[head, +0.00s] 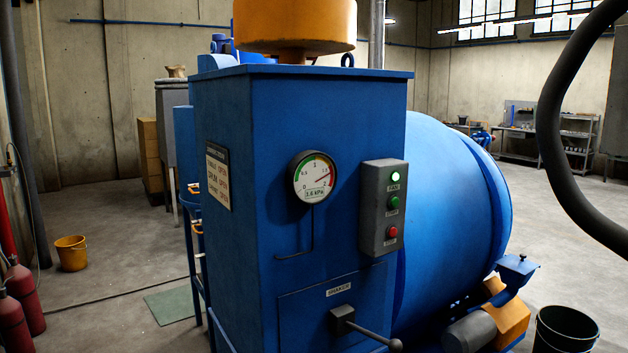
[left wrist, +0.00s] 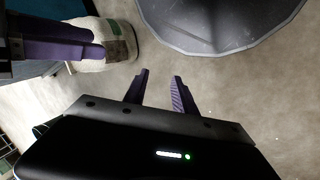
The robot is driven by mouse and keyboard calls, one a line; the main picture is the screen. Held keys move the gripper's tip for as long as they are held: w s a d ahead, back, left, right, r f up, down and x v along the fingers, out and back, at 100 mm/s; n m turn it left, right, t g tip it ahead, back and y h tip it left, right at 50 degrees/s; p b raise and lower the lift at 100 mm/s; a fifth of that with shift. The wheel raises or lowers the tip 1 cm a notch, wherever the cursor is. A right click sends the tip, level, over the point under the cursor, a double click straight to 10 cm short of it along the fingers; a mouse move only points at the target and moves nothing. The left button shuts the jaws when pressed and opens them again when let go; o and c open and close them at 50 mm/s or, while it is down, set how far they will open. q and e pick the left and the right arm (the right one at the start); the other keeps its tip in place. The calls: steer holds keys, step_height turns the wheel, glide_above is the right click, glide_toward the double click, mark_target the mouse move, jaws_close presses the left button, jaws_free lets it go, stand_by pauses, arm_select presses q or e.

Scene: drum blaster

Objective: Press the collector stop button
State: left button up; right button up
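The collector is a tall blue cabinet (head: 240,160) in the middle of the head view. A grey control box (head: 382,208) on its front right carries a lit lamp (head: 395,177) labelled FAN, a green button (head: 392,201) and, lowest, the red stop button (head: 392,232). Nothing covers the buttons. Neither gripper shows in the head view. In the left wrist view my left gripper (left wrist: 162,82) has its two purple fingers apart with nothing between them, above bare floor. The control box is not in that view.
A round gauge (head: 315,177) sits left of the control box, and a shaker lever (head: 365,330) sticks out below it. A large blue drum (head: 455,220) stands at right. A dark bucket (head: 565,330) and red cylinders (head: 25,298) stand on the floor. A thick dark hose (head: 555,120) hangs at right.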

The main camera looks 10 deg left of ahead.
arm_select(q)
jaws_close()
stand_by(1.4)
